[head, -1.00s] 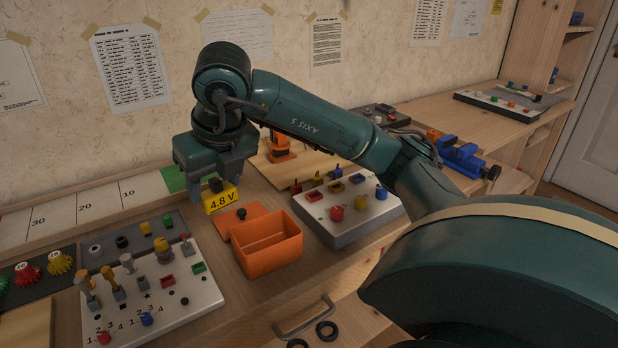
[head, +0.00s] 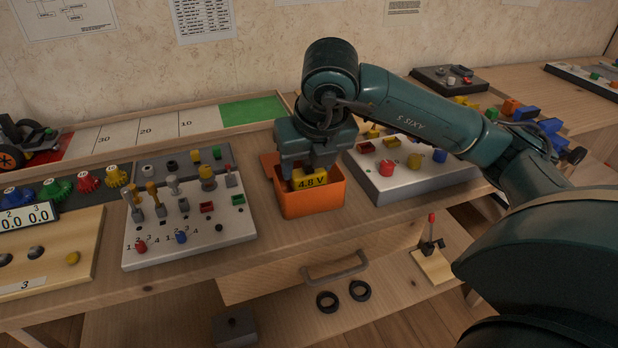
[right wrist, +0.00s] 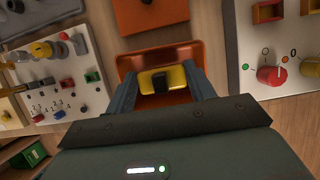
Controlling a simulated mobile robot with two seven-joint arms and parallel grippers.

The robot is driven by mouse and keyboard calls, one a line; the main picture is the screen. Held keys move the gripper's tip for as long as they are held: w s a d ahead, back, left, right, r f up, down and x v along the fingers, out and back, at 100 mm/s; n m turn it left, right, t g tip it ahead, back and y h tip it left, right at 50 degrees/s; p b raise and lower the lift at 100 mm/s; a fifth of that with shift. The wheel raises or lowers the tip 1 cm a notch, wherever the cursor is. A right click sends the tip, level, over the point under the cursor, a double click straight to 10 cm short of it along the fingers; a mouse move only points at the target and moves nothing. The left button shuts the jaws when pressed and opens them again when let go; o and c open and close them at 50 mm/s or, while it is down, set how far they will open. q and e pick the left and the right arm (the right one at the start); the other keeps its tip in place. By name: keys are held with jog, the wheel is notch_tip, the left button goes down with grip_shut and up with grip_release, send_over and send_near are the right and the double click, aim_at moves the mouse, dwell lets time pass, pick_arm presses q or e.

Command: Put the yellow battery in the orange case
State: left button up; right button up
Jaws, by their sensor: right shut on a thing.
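The yellow battery (head: 309,179), marked 4.8 V, is between the fingers of my right gripper (head: 312,170), which is shut on it. In the head view it is at the mouth of the open orange case (head: 311,203), its lower part hidden by the front wall. In the right wrist view the battery (right wrist: 162,79) with its black knob is between the two fingers (right wrist: 160,88), over the orange case (right wrist: 186,52). I cannot tell whether it touches the case floor. The orange lid (head: 268,160) lies behind and left of the case. My left gripper is not in view.
A white board with pegs and switches (head: 190,232) is left of the case. A grey panel with red and blue knobs (head: 410,183) is close on its right. A drawer handle (head: 335,268) is below the table's front edge. The lid also shows in the wrist view (right wrist: 150,15).

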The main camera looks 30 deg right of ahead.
aim_at(311, 169)
notch_tip(311, 169, down, 3)
jog(key=shift+r, duration=0.15)
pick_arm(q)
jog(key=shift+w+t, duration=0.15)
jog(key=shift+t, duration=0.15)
pick_arm(e)
jog(key=shift+f+b, duration=0.25)
jog(key=shift+b, duration=0.2)
jog(key=o, duration=0.7)
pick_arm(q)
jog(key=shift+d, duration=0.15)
pick_arm(e)
jog(key=shift+o, duration=0.2)
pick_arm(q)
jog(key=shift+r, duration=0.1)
pick_arm(e)
jog(key=shift+r, duration=0.15)
